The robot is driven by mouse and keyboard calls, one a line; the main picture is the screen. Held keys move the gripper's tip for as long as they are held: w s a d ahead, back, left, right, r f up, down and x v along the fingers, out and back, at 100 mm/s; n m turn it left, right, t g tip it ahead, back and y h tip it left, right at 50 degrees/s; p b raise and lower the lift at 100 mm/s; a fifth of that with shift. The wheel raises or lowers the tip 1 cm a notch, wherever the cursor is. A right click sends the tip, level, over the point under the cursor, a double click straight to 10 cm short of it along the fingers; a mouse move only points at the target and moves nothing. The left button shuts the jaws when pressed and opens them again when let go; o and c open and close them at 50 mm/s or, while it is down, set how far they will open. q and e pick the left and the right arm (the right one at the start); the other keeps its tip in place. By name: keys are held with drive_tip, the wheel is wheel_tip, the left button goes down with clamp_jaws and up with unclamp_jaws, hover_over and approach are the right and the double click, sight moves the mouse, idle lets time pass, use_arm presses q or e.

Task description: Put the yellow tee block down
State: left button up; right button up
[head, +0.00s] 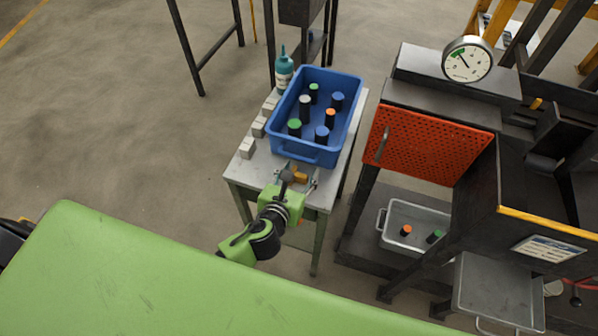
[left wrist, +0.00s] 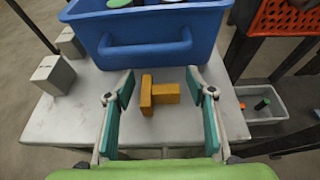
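The yellow tee block (left wrist: 147,97) lies on the pale top of the small table (left wrist: 75,110), just in front of the blue bin (left wrist: 150,52). It also shows in the head view (head: 300,175), partly covered by my gripper. My left gripper (left wrist: 163,92) is open, its teal-padded fingers on either side of the block with a clear gap on both sides. In the head view my left gripper (head: 297,183) is over the table's near end. My right gripper is in neither view.
The blue bin (head: 349,125) holds several dark cylinders with coloured tops. Pale blocks (head: 247,147) and a teal bottle (head: 284,68) stand along the table's left side. The furnace's orange perforated door (head: 425,143) is to the right, above a grey tray (head: 420,215) with two cylinders.

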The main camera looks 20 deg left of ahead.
use_arm(q)
drive_tip(key=shift+s+r, duration=0.1)
drive_tip(key=shift+r, duration=0.1)
drive_tip(key=v, duration=1.1)
drive_tip(key=shift+s+r+b, duration=0.2)
drive_tip(key=shift+s+b, duration=0.1)
drive_tip(key=shift+s, duration=0.05)
drive_tip(key=shift+a, duration=0.1)
drive_tip(key=s+a+f+n+g, duration=0.25)
drive_tip(key=f+n, duration=0.25)
drive_tip(key=f, duration=0.5)
drive_tip(key=s+a+f+n+g, duration=0.25)
drive_tip(key=s+f+n, duration=0.2)
drive_tip(key=f, duration=0.65)
drive_tip(key=s+a+f+n+g, duration=0.25)
drive_tip(key=f+n, duration=0.35)
drive_tip(key=f, duration=0.4)
drive_tip(key=s+f+n+g, duration=0.2)
drive_tip(key=s+f+n, duration=0.5)
drive_tip(key=s+n, duration=0.2)
drive_tip(key=s+f+n+g, duration=0.3)
drive_tip(key=s+f+n, duration=0.4)
drive_tip(key=s, duration=0.6)
drive_tip(key=shift+s+a+f+n, duration=0.3)
drive_tip(key=shift+s+a+n, duration=0.05)
drive_tip(key=shift+n, duration=0.8)
